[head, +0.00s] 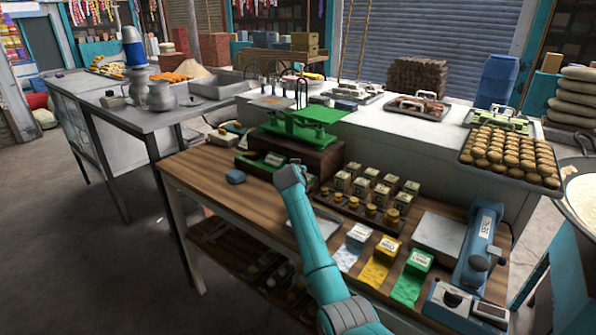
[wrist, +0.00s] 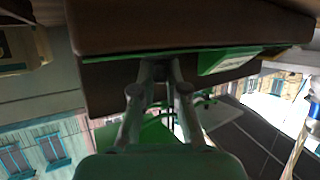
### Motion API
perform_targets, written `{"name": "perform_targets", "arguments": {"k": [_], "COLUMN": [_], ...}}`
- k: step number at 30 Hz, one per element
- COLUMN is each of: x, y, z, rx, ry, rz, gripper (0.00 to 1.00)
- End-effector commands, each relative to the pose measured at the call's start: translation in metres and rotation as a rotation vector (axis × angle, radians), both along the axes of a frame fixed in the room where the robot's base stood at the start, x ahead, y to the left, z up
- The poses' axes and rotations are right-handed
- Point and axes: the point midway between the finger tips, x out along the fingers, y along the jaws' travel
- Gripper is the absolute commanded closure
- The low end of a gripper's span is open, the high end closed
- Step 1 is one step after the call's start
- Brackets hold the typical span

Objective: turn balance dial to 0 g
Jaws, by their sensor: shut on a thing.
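The green balance (head: 300,125) stands on a brown wooden base (head: 322,158) at the back of the wooden table. My gripper (head: 285,172) is at the front of this base, at the end of my teal arm. In the wrist view, the fingers of my gripper (wrist: 160,72) converge on a small dark part at the brown base (wrist: 200,30), apparently the balance dial. The fingertips and my wrist mostly hide the dial, and its reading cannot be made out. Green parts of the balance (wrist: 225,62) show beside the fingers in the wrist view.
A small blue block (head: 235,177) lies left of my gripper. A tray of brass weights (head: 370,210) and small boxes is close on the right. Colored packets (head: 375,270) and a blue scale (head: 478,250) stand farther right. The table's left end is mostly clear.

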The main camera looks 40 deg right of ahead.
Motion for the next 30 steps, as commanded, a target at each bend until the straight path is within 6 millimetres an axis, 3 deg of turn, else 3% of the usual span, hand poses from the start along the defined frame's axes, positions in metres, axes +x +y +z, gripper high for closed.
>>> {"name": "perform_targets", "arguments": {"k": [1,2,3,5,17,30], "x": [0.000,0.000,0.000,0.000,0.000,0.000], "y": [0.001,0.001,0.001,0.001,0.000,0.001], "z": [-0.001,-0.001,-0.001,-0.001,0.008,0.081], "rx": [0.001,0.001,0.001,0.001,0.000,0.000], "ry": [0.000,0.000,0.001,0.001,-0.001,-0.002], "rz": [0.001,0.001,0.000,0.000,-0.001,0.001], "gripper": [1.00,0.83,0.73,0.62,0.62,0.62]}}
